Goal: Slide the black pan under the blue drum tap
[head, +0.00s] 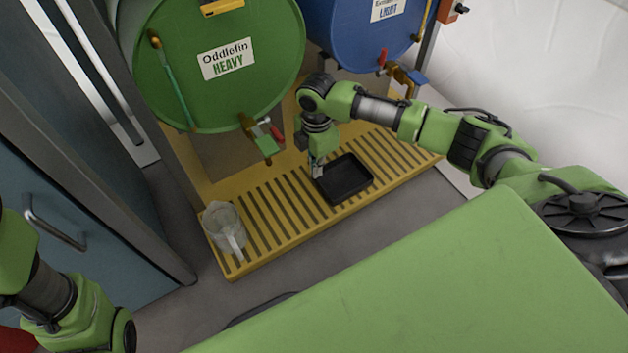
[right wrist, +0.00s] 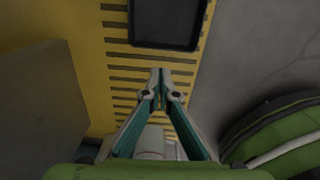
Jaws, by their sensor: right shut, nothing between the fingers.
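The black pan (head: 344,179) lies flat on the yellow slatted shelf (head: 272,221), between the two drums' taps. It also shows at the top of the right wrist view (right wrist: 167,22). The blue drum (head: 352,32) stands at the upper right, and its tap (head: 400,75) has a red handle and lies right of the pan in the picture. My right gripper (head: 317,172) is shut and empty at the pan's left side; its fingertips (right wrist: 158,78) point toward the pan, with a small gap in the wrist view. My left gripper is out of view; only its arm shows at lower left.
A clear jug (head: 225,230) stands at the shelf's left end. The green drum (head: 222,62) has a tap (head: 260,137) hanging above the shelf. A blue cabinet (head: 70,225) is on the left. The slats right of the pan are clear.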

